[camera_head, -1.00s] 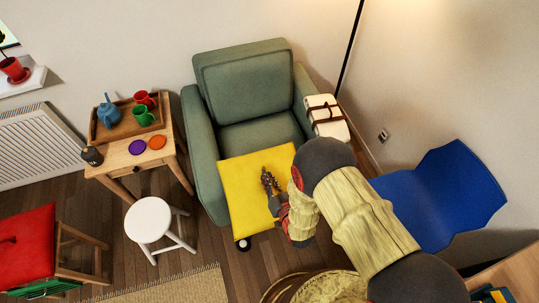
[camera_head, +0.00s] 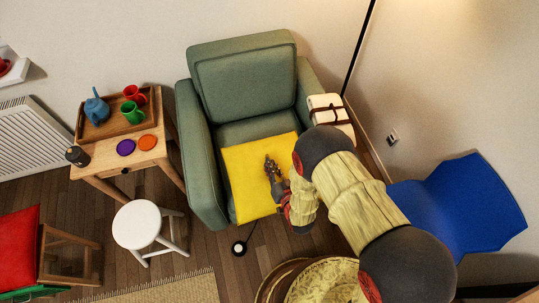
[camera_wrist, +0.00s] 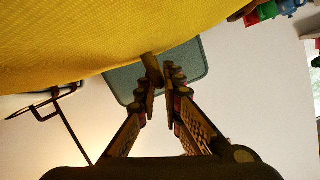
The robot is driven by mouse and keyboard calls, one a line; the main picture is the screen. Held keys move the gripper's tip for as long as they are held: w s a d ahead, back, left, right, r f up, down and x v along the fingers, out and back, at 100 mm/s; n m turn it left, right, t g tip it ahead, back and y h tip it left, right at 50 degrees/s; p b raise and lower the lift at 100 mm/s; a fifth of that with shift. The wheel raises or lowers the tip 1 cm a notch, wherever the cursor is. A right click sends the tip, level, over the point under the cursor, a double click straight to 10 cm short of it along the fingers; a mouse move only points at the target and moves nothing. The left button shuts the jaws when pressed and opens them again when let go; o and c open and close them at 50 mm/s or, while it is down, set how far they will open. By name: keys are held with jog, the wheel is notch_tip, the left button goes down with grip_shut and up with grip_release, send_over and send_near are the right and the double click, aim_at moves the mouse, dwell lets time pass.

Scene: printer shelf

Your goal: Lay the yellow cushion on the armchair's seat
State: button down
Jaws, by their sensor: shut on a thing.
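The yellow cushion (camera_head: 248,165) is a flat square over the front part of the armchair's seat in the head view. In the wrist view the cushion (camera_wrist: 110,35) fills the top of the picture, close to my fingers. My gripper (camera_head: 272,165) lies over the cushion's right half and is shut on it; the fingertips (camera_wrist: 158,75) meet at a fold or tab of it. The green armchair (camera_head: 243,75) stands against the wall, and the rear of its seat (camera_head: 255,127) is bare. I cannot tell whether the cushion touches the seat.
A wooden side table (camera_head: 95,167) with a tray and cups, and a white stool (camera_head: 137,224), stand to the left. A blue chair (camera_head: 465,205) is at right, a lamp pole (camera_head: 359,45) behind.

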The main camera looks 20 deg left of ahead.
aim_at(270, 149)
jog(key=w+a+f+b, duration=0.1)
jog(key=w, duration=0.2)
jog(key=w+f+b, duration=0.1)
jog(key=w, duration=0.1)
jog(key=w+a+f+b, duration=0.1)
jog(key=w+f, duration=0.1)
jog(key=w, duration=0.1)
jog(key=shift+w+a, duration=0.35)
jog(key=w+f, duration=0.1)
jog(key=w+f+b, duration=0.1)
jog(key=f, duration=0.1)
jog(key=w+a+f+b, duration=0.1)
jog(key=f, duration=0.1)
jog(key=shift+w+a, duration=0.1)
jog(key=shift+w, duration=0.25)
jog(key=shift+w+f, duration=0.25)
jog(key=shift+f, duration=0.05)
jog(key=shift+a+f+b, duration=0.1)
jog(key=shift+f+b, duration=0.9)
jog(key=shift+f, duration=0.8)
jog(key=c, duration=2.4)
grip_release()
jog(key=shift+f+b, duration=0.1)
jog(key=shift+b, duration=0.25)
jog(key=o, duration=0.4)
